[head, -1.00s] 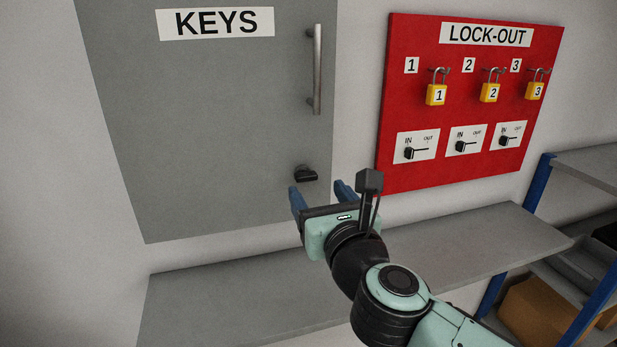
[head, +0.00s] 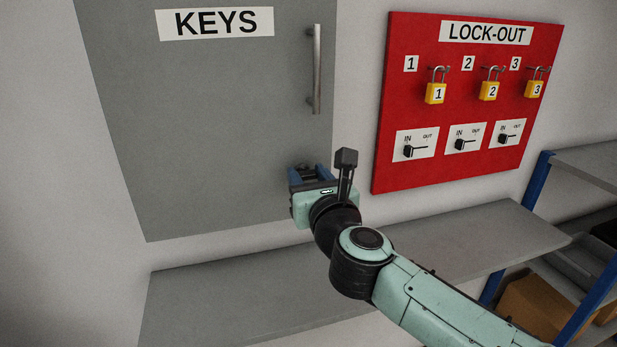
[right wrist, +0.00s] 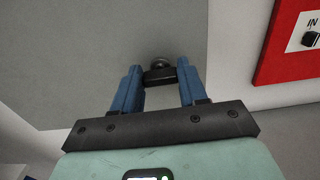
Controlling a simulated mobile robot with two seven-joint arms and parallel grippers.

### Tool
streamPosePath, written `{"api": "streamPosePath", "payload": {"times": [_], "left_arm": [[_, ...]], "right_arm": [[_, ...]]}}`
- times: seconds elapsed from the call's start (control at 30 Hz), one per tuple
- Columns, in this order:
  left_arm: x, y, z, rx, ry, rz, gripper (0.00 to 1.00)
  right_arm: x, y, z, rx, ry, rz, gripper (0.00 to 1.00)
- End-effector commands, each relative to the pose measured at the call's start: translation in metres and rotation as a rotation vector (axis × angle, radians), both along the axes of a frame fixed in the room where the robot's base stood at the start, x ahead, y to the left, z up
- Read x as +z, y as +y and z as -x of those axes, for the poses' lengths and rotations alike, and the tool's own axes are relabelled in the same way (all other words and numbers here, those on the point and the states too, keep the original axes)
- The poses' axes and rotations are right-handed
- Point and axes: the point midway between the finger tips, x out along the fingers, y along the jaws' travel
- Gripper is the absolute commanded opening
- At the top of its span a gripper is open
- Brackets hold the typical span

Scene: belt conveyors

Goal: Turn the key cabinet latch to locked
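The key cabinet (head: 220,120) is a grey door with a KEYS label and a vertical bar handle (head: 317,70). Its latch is a small black knob low on the right side, hidden behind my right gripper in the head view. In the right wrist view the latch (right wrist: 158,76) shows as a dark crosswise bar on a round base. My right gripper (head: 309,172) has its blue fingers at the door. In the right wrist view its fingertips (right wrist: 159,75) sit against both ends of the latch bar, shut on it. My left gripper is not in view.
A red LOCK-OUT board (head: 390,110) with yellow padlocks and IN/OUT switches hangs right of the cabinet. A grey shelf (head: 230,300) runs below. A blue-framed rack (head: 537,180) with a cardboard box (head: 540,305) stands at the right.

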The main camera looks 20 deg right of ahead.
Motion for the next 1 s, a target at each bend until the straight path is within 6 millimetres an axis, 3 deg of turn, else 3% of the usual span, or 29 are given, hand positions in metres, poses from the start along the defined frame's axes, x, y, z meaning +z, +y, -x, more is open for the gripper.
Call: {"api": "streamPosePath", "payload": {"times": [0.43,1.0], "left_arm": [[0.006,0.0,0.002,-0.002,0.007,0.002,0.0],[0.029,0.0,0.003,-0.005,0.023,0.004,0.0]], "right_arm": [[0.001,0.001,0.0,0.001,-0.004,0.125,0.12],[0.001,0.002,0.0,-0.001,-0.022,0.643,0.12]]}}
